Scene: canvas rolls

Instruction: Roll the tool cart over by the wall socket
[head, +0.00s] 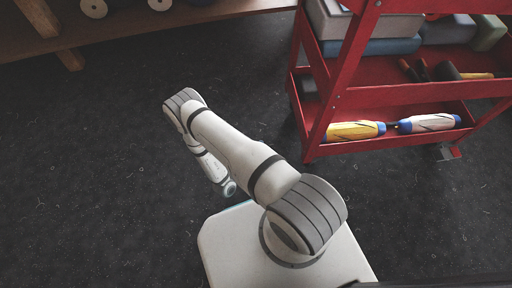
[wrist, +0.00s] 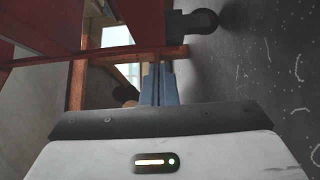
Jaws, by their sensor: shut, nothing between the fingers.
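The red tool cart (head: 345,95) stands at the upper right of the head view, with boxes and tools on its shelves. In the wrist view, which is turned sideways, a red post of the cart (wrist: 125,53) crosses in front of the fingers, with a dark caster (wrist: 200,22) beyond. My gripper (wrist: 158,70) has its two blue-grey fingers together with nothing between them. Its tips appear close to the post; I cannot tell whether they touch it. In the head view the fingers are not clearly visible. No wall socket shows in either view.
Dark speckled floor (head: 90,150) is open at the left and lower right. Yellow and pink-white tools lie on the cart's bottom shelf.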

